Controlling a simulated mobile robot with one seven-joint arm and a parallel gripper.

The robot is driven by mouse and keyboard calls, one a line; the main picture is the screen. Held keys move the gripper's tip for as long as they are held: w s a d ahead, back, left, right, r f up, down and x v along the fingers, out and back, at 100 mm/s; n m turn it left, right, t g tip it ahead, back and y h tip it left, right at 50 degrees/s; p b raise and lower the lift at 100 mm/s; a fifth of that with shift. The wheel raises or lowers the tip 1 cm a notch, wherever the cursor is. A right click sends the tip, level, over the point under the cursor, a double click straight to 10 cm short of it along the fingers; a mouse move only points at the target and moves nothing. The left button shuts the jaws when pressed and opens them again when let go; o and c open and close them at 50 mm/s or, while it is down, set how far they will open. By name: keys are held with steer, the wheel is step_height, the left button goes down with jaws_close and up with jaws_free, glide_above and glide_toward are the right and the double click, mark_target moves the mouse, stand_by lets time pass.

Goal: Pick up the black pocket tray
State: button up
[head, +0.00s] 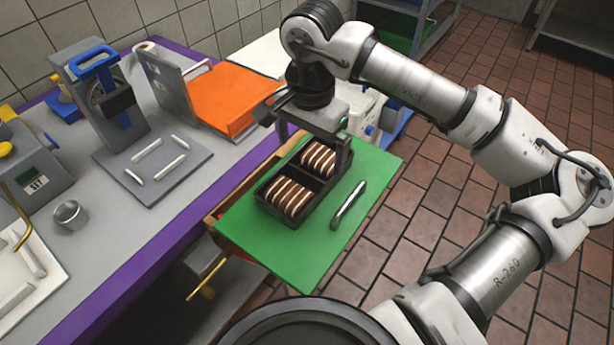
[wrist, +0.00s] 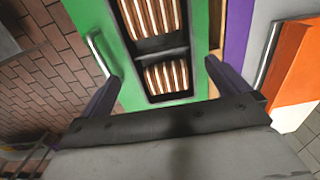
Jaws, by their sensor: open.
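The black pocket tray (head: 277,212) lies on a green board (head: 375,165). It has two compartments, each holding a row of brown-and-cream sandwich cookies. My gripper (head: 313,147) is open and empty above the far end of the tray, pointing down. In the wrist view, the tray's divider (wrist: 148,53) and near end show between and beyond the two spread fingers (wrist: 164,82). The fingers stand to either side of the tray's width. I cannot tell the exact height gap between fingertips and tray.
A metal handle (head: 348,204) sits on the green board right of the tray. Left is a grey counter with purple edge (head: 180,230), carrying a blue-handled press (head: 100,85) and an orange board (head: 230,98). Brick floor (head: 440,220) lies to the right.

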mark_target(310, 170)
steer(key=shift+w+f+p, duration=0.15)
steer(key=shift+f+p, duration=0.4)
steer(key=shift+f, duration=1.45)
steer(key=shift+w+f+p, duration=0.1)
steer(key=shift+f+p, duration=0.45)
steer(key=shift+f, duration=1.4)
steer(key=c, duration=0.7)
steer(key=shift+c, duration=0.5)
steer(key=shift+r, duration=0.2)
